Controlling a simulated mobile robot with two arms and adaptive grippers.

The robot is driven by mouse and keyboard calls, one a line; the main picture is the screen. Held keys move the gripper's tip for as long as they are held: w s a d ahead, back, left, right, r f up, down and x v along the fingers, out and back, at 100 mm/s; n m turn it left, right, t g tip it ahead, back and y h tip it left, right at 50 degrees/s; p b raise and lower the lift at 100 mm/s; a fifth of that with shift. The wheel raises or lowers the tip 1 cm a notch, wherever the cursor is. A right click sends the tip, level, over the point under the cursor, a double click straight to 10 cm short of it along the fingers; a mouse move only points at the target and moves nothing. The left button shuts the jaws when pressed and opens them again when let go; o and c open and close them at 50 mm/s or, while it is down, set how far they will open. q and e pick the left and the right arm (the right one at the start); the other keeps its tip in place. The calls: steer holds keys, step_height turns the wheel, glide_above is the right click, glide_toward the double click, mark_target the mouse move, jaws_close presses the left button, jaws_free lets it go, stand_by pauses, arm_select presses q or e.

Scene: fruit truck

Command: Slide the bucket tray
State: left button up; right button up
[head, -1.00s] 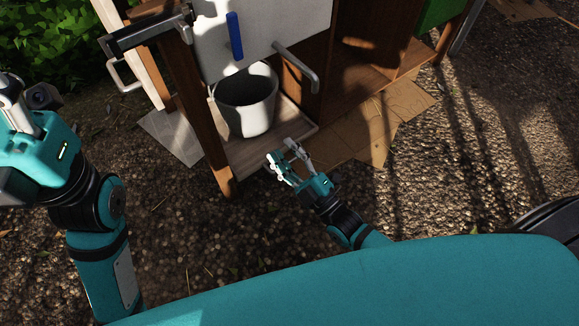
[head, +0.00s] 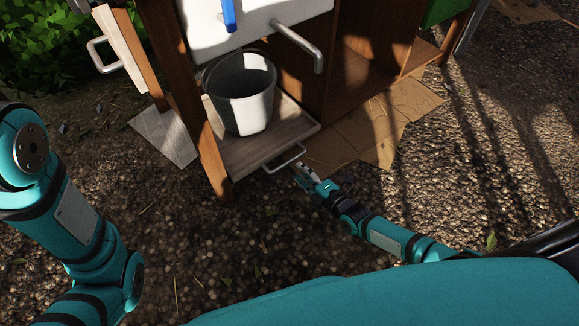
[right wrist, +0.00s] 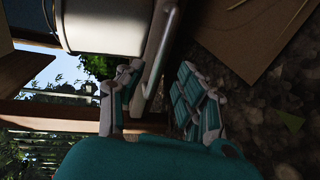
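The bucket tray (head: 235,157) is a light wooden board low in the wooden stand, with a metal bar handle (head: 286,158) on its front edge. A grey-white bucket (head: 243,100) stands upright on it. My right gripper (head: 303,172) is just right of and in front of the handle. In the right wrist view my right gripper (right wrist: 158,95) has its fingers apart, with the handle (right wrist: 163,48) reaching into the gap between them; I cannot tell whether they touch it. The bucket also shows there (right wrist: 105,25). My left gripper is outside the head view; only my left arm shows.
A white sink with a metal faucet (head: 303,45) and a blue part (head: 229,15) is above the bucket. Wooden posts (head: 208,150) frame the tray. Flattened cardboard (head: 375,130) lies to the right.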

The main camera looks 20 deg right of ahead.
mark_target(289, 160)
steer(key=b+x, duration=0.3)
steer(key=x, duration=0.3)
steer(key=shift+f, duration=0.15)
steer(key=shift+w+a, duration=0.2)
steer(key=shift+w, duration=0.3)
jaws_close()
